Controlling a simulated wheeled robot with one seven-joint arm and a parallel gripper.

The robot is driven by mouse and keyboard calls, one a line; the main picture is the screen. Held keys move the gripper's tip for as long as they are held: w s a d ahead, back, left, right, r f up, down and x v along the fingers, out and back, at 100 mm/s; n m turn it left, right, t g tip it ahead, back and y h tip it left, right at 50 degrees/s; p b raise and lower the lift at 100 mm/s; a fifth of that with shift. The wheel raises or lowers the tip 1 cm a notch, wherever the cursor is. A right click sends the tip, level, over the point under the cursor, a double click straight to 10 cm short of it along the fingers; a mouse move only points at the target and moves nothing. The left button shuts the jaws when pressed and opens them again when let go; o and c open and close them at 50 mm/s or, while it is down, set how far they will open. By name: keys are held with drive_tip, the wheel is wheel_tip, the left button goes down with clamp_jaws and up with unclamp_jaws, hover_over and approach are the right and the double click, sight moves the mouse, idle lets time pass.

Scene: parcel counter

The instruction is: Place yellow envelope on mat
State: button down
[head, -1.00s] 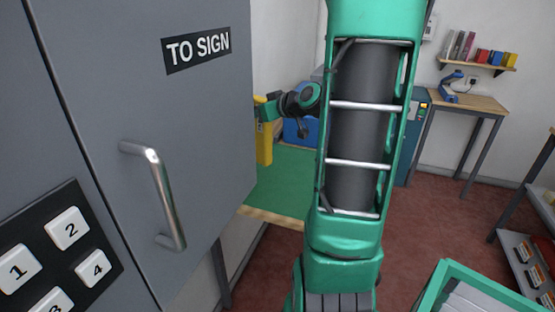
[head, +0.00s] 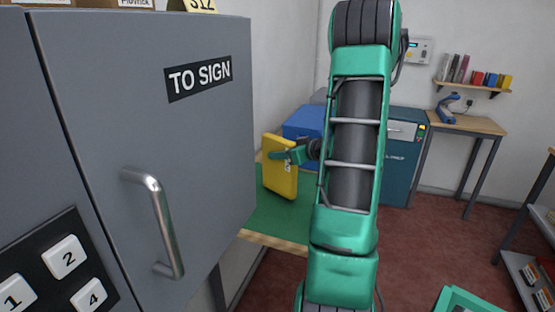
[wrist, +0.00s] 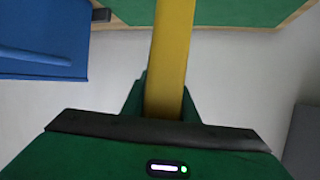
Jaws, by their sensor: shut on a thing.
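The yellow envelope (head: 277,178) is upright above the green mat (head: 272,216), which lies on a wood-edged table. My gripper (head: 286,156) is shut on the envelope near its upper right part. In the wrist view the envelope (wrist: 173,50) shows edge-on as a yellow strip between my gripper's fingers (wrist: 165,95). The mat (wrist: 228,10) shows at the top of that view. I cannot tell whether the envelope's lower edge touches the mat.
A grey cabinet (head: 215,130) with a metal handle (head: 157,220) fills the left and hides part of the table. A blue box (head: 303,122) stands behind the envelope. A teal machine (head: 402,165) stands beyond my arm.

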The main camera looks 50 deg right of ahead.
drive_tip(key=shift+f, duration=0.7)
drive_tip(key=c, duration=1.4)
unclamp_jaws()
drive_tip(key=shift+f, duration=0.1)
drive_tip(key=v, duration=1.2)
